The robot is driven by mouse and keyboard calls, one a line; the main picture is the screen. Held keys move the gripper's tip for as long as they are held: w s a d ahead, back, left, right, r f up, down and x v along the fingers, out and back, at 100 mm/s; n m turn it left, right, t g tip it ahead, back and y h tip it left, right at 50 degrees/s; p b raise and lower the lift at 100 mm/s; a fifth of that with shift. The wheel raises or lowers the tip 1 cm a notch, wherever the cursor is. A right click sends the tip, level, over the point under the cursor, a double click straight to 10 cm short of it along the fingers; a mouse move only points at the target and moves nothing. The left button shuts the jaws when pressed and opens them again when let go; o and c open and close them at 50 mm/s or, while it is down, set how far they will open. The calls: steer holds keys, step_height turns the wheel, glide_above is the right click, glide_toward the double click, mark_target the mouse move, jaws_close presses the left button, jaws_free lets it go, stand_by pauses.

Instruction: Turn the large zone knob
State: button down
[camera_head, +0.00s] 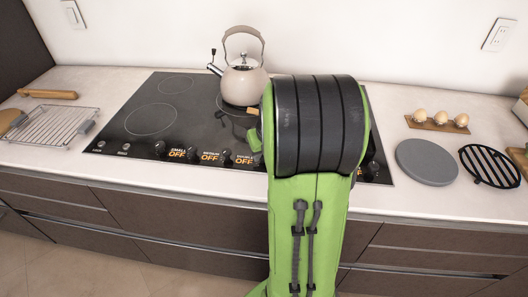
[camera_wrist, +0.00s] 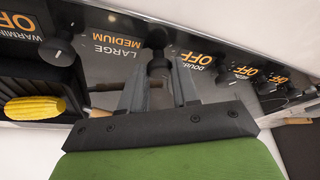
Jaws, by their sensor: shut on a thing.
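In the wrist view the large zone knob (camera_wrist: 158,68) is a dark knob on the front strip of the black cooktop (camera_head: 120,115). The label beside it reads "LARGE" and "MEDIUM", upside down in this view. My gripper (camera_wrist: 158,88) is shut on this knob, with one grey finger on each side of it. The neighbouring knobs (camera_wrist: 221,78) have labels reading "OFF". The warming knob (camera_wrist: 62,58) is at the left in the wrist view. In the head view my arm hides the gripper and the knob.
A beige kettle (camera_head: 243,82) stands at the back of the cooktop. A wire rack (camera_head: 55,126) lies left, and a grey round plate (camera_head: 427,162), a black trivet (camera_head: 489,165) and an egg board (camera_head: 437,126) lie right. The wrist view shows yellow corn (camera_wrist: 35,107).

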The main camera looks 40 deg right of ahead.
steer(key=shift+m, duration=0.6)
steer(key=c, duration=0.8)
jaws_free()
steer(key=shift+c, duration=0.2)
steer(key=p+v, duration=0.4)
steer(key=v, duration=1.1)
steer(key=shift+a+r+p, duration=0.3)
steer(key=shift+a+r, duration=0.1)
steer(key=shift+w, duration=0.1)
